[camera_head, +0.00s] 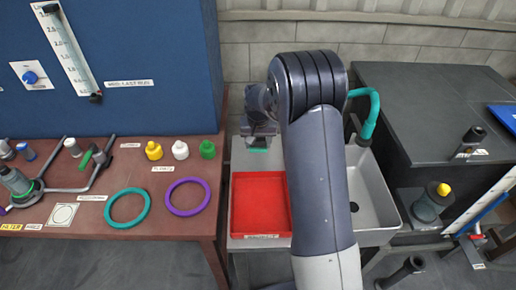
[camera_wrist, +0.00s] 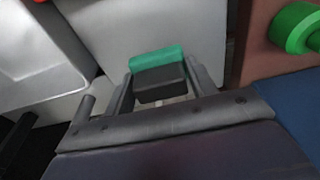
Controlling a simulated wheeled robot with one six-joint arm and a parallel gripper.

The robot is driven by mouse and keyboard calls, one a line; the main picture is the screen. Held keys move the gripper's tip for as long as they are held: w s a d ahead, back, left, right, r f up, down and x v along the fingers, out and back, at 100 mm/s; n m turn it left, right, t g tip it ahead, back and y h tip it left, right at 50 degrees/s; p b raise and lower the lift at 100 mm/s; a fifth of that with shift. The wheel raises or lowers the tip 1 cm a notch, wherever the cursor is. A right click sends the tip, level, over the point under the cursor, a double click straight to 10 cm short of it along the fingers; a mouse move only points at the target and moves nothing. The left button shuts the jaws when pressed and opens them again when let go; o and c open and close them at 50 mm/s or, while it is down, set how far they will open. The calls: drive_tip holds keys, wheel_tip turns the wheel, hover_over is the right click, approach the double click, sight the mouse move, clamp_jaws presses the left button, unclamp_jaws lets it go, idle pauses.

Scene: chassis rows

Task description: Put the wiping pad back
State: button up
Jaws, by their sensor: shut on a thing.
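The wiping pad (camera_wrist: 156,58) has a teal pad face and a dark grip block. In the wrist view my gripper (camera_wrist: 160,84) is shut on its dark block, with one finger on each side. In the head view my gripper (camera_head: 259,130) is behind the red tray, and the teal edge of the pad (camera_head: 258,150) shows just below it. The pad is over the pale grey counter; I cannot tell whether it touches it. My arm hides part of this area.
The red tray (camera_head: 261,232) lies in front of the gripper, with the sink (camera_head: 374,199) and its teal tap (camera_head: 374,108) to the right. A blue panel (camera_head: 150,50) stands behind the bench.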

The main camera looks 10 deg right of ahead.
sight(258, 146)
drive_tip(key=shift+f, duration=1.75)
drive_tip(key=shift+f, duration=0.15)
drive_tip(key=o, duration=0.9)
drive_tip(key=shift+o, duration=0.2)
drive_tip(key=shift+r, duration=0.2)
wheel_tip(258, 146, up, 12)
drive_tip(key=s, duration=0.1)
drive_tip(key=shift+s+a, duration=0.2)
drive_tip(key=shift+s, duration=0.2)
drive_tip(key=shift+f, duration=0.15)
